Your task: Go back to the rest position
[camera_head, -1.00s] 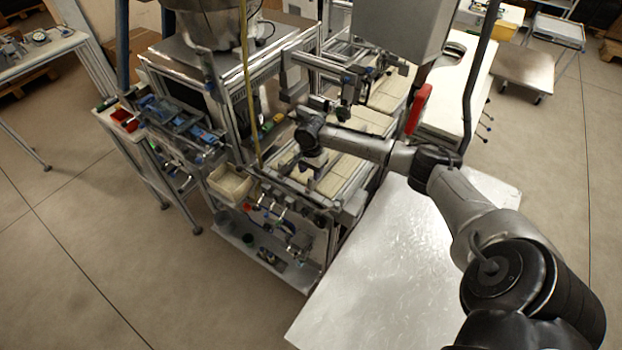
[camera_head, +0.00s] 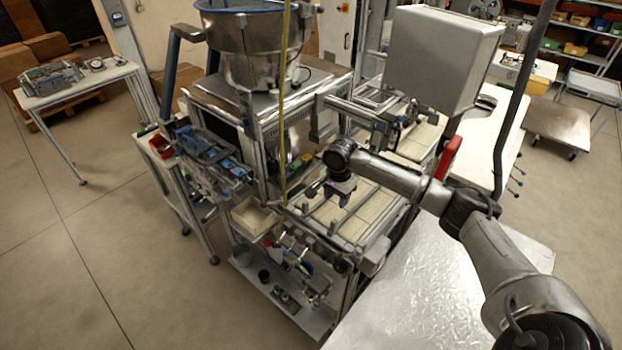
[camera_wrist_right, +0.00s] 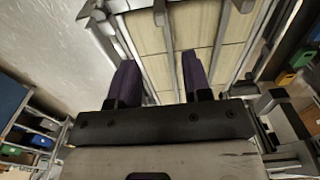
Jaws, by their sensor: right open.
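My right gripper (camera_head: 332,196) hangs at the end of my right arm, over the pale panels (camera_head: 361,207) on top of the machine frame. In the right wrist view its two dark purple fingers (camera_wrist_right: 162,85) stand apart with nothing between them. Behind them the pale panels (camera_wrist_right: 172,42) and metal rails fill the middle of the picture. I cannot tell the exact height of the fingers over the panels. My left gripper is in neither view.
A grey box (camera_head: 440,55) and a red part (camera_head: 447,157) stand close to my right arm. A metal hopper (camera_head: 250,50) rises behind the machine. A shiny metal table (camera_head: 420,290) lies below my arm. The floor at the left (camera_head: 90,230) is clear.

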